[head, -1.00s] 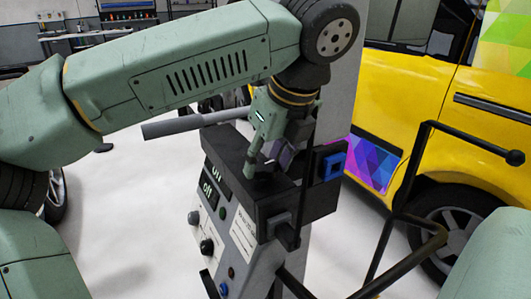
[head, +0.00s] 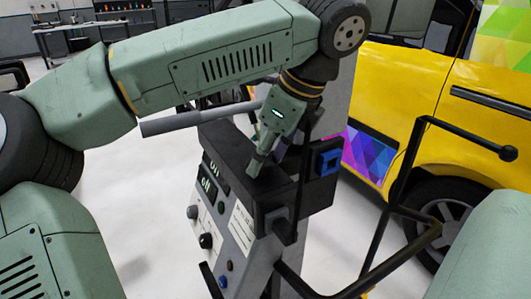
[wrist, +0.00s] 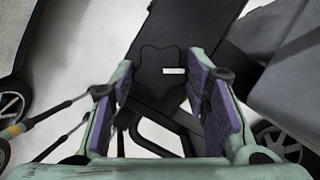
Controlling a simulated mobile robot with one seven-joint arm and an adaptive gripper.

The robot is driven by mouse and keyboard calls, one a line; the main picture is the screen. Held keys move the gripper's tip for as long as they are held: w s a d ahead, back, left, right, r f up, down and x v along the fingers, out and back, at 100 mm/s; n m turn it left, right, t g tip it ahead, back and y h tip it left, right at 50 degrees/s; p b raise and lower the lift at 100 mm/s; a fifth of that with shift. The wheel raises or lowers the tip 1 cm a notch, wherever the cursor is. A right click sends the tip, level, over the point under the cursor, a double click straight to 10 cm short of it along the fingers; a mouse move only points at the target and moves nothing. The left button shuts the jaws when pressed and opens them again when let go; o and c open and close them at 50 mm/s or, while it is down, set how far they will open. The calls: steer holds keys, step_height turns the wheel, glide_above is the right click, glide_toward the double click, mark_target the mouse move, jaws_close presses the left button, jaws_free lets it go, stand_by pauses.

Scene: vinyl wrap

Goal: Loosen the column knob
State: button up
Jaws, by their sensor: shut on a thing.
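The column knob (wrist: 160,62) is a dark, lobed knob with a small white mark, seen from above in the wrist view. It sits on the black head of a grey machine column. My gripper (wrist: 157,78) is shut on the knob, with a purple-padded finger on each side of it. In the head view my gripper (head: 258,170) points down at the top of the black head (head: 235,152). The knob is hidden there behind my fingers.
The grey control panel (head: 212,225) with displays and knobs faces front left. A grey bar (head: 185,121) sticks out to the left behind the gripper. A bent black frame (head: 385,250) and a yellow vehicle (head: 410,90) stand to the right. White floor is clear at left.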

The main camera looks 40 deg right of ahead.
steer(key=o, duration=1.2)
steer(key=shift+c, duration=0.2)
